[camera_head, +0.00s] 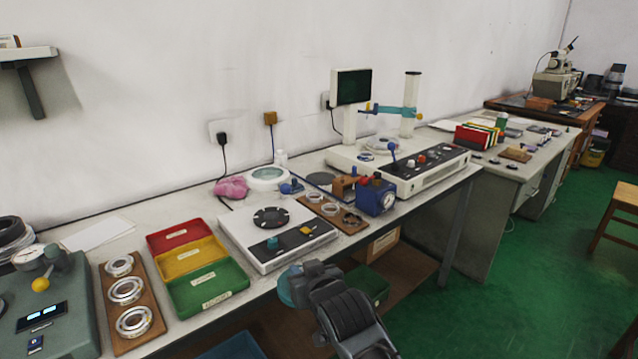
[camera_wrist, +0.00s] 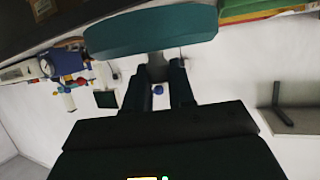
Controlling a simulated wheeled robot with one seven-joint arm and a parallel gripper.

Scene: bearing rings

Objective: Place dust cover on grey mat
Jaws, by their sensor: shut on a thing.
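The teal dust cover (camera_wrist: 150,35) spans the top middle of the wrist view, seen edge-on. My gripper (camera_wrist: 158,65) is shut on it, with the dark fingers meeting its near edge. In the head view a teal part of the cover (camera_head: 286,288) shows beside my dark wrist, in front of the bench edge; the fingers are hidden there. A round dark grey mat (camera_head: 320,179) lies on the bench behind the brown ring board. The cover is apart from the mat, nearer to me.
A pink cloth (camera_head: 231,187) and a white-rimmed round device (camera_head: 268,178) stand left of the mat. The white machine (camera_head: 432,168) stands right.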

